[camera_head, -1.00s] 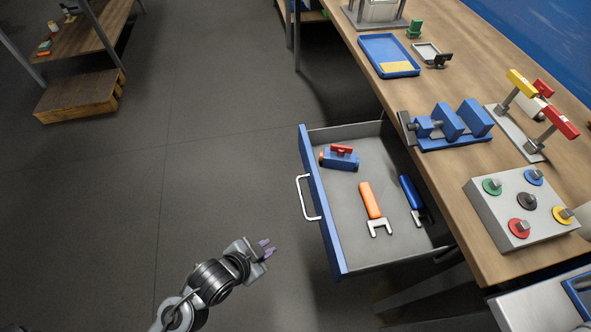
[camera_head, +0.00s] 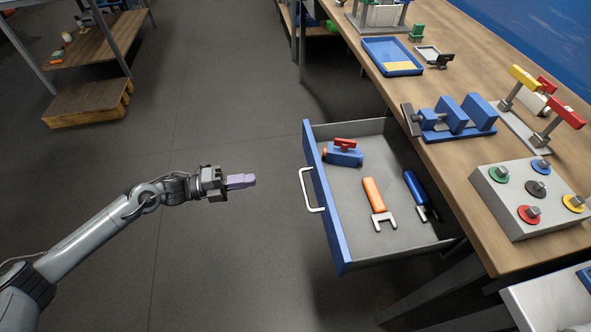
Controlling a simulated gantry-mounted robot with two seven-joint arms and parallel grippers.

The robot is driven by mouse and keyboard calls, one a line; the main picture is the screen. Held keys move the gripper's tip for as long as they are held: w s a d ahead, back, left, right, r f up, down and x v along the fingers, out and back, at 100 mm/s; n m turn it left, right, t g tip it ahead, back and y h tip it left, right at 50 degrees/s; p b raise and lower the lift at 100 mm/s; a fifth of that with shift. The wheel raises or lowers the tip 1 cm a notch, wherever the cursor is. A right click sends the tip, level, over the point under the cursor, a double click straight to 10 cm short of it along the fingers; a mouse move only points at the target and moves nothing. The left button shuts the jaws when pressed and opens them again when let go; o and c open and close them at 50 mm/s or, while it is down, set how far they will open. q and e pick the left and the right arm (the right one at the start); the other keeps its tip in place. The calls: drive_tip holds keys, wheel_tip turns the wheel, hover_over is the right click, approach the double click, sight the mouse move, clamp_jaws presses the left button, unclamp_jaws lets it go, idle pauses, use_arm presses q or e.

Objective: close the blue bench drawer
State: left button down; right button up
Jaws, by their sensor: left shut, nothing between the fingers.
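The blue-fronted bench drawer (camera_head: 327,205) is pulled out from under the wooden bench, with a white bar handle (camera_head: 306,190) on its front. Inside lie a blue block with a red lever (camera_head: 344,153), an orange-handled tool (camera_head: 376,197) and a blue-handled tool (camera_head: 416,189). My left gripper (camera_head: 250,181) is left of the drawer front, apart from the handle, pointing right toward it. Its purple-grey fingers are shut with nothing between them. My right gripper is not in view.
The bench top (camera_head: 455,165) carries a blue vise (camera_head: 455,120), a blue tray (camera_head: 393,57) and a grey box with coloured knobs (camera_head: 529,197). A wooden shelf unit (camera_head: 88,108) stands at the upper left. The dark floor left of the drawer is clear.

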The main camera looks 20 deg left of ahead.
sight(310, 163)
use_arm(q)
drive_tip(key=shift+m, duration=0.3)
drive_tip(key=b+x, duration=0.2)
drive_tip(key=x, duration=0.2)
drive_tip(key=r+b+x, duration=0.1)
drive_tip(key=b+x, duration=0.1)
drive_tip(key=x, duration=0.3)
drive_tip(key=w+r+b+x, duration=0.1)
drive_tip(key=b+x, duration=0.1)
drive_tip(key=x, duration=0.3)
drive_tip(key=shift+w+a+r, duration=0.1)
drive_tip(key=shift+a+r, duration=0.1)
drive_tip(key=shift+a, duration=0.25)
drive_tip(key=shift+w+d, duration=0.2)
drive_tip(key=shift+d, duration=0.05)
drive_tip(key=shift+d, duration=0.1)
